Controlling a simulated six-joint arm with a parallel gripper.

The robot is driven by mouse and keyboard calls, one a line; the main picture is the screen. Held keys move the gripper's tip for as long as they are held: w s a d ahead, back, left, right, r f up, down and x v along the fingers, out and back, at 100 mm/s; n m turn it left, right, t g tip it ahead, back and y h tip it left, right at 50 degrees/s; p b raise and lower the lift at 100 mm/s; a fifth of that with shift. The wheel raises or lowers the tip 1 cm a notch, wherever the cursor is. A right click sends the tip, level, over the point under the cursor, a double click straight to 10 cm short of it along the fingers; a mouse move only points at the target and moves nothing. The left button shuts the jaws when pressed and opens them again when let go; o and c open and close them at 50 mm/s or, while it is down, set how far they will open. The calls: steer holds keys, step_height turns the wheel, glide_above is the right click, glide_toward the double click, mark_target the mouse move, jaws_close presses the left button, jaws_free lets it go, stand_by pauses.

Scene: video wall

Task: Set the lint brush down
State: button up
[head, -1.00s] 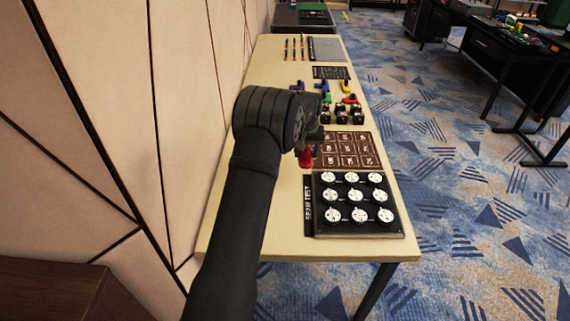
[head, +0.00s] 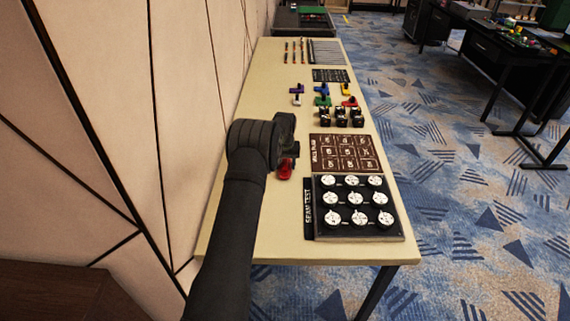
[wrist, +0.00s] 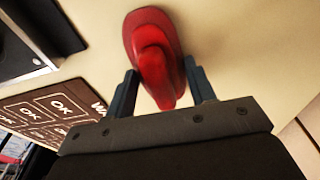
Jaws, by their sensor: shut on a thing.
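The lint brush is red, with a rounded head and a tapering handle. In the head view the lint brush (head: 285,172) shows just below my gripper (head: 290,152), left of the brown board. In the wrist view the lint brush (wrist: 152,50) lies between the two dark fingers of my gripper (wrist: 160,90), which is shut on its handle end. The pale table (wrist: 230,30) is behind it. I cannot tell whether the brush touches the tabletop.
The brown board with marked squares (head: 343,152) and the black panel with several white round dials (head: 312,232) are to the right. Small black blocks (head: 341,117) and coloured pieces (head: 323,100) stand further back.

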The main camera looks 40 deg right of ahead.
mark_target(285, 163)
steer(key=shift+f, duration=0.15)
steer(key=o, duration=1)
steer(key=r, duration=0.8)
steer(key=s+a+r, duration=0.1)
steer(key=r, duration=0.3)
steer(key=shift+r, duration=0.15)
